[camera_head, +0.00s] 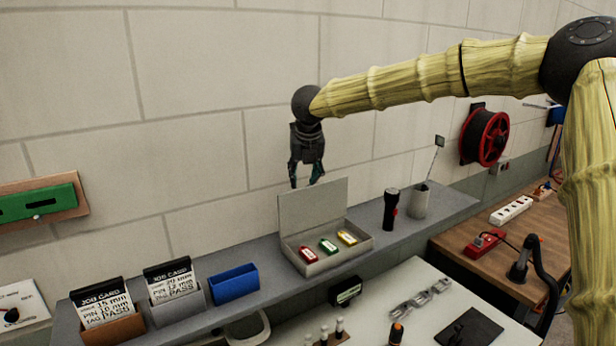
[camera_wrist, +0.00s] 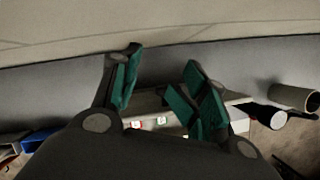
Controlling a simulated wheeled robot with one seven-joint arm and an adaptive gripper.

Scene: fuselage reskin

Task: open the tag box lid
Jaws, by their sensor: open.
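The tag box (camera_head: 334,263) is a grey box on the grey shelf against the wall. Its lid (camera_head: 312,208) stands upright at the back, so the box is open. Inside lie a red tag (camera_head: 308,254), a green tag (camera_head: 328,246) and a yellow tag (camera_head: 347,237). My gripper (camera_head: 306,181) is open and empty, pointing down just above the lid's top edge; whether it touches the lid I cannot tell. In the wrist view my gripper (camera_wrist: 160,85) has its green-padded fingers spread, with part of the tag box (camera_wrist: 150,112) below and between them, partly hidden.
On the shelf (camera_head: 245,303), job card holders (camera_head: 178,310) and a blue bin (camera_head: 234,285) stand left of the box. A black flashlight (camera_head: 390,210) and a grey cup (camera_head: 419,202) stand to its right. The wall is close behind.

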